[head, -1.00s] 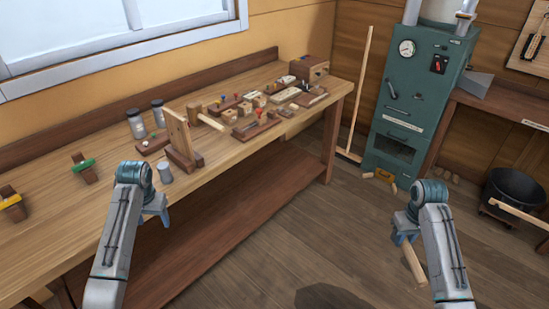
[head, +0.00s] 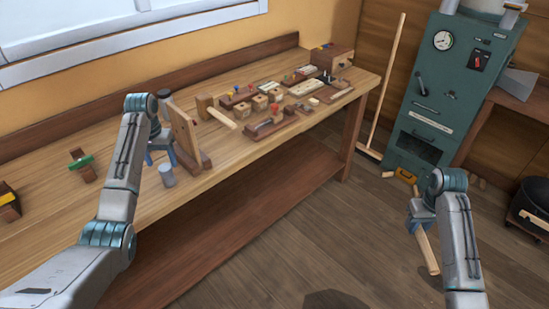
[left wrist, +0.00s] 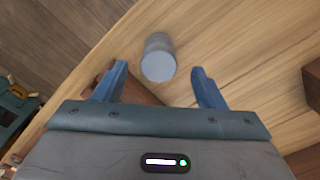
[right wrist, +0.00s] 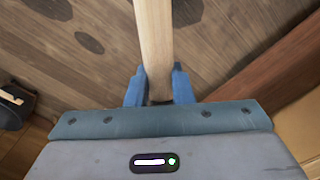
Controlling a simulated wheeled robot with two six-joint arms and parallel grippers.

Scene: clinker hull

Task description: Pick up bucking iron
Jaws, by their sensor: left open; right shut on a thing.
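The bucking iron looks to be the small grey metal cylinder (head: 167,175) standing upright near the front edge of the workbench (head: 60,235). My left gripper (head: 160,156) is open and empty just above and behind it in the head view. In the left wrist view the cylinder (left wrist: 158,58) lies ahead of the gap between the open fingers, not between them. My right gripper (head: 418,226) is shut on a pale wooden handle (right wrist: 154,40), which hangs down over the floor; its far end is cut off in the right wrist view.
A wooden upright block (head: 185,135) stands close to the right of the cylinder. Several wooden blocks and tools cover the bench further right. A green clamp piece (head: 82,162) sits to the left. A green stove (head: 450,90) and a broom (head: 390,90) stand at the back right.

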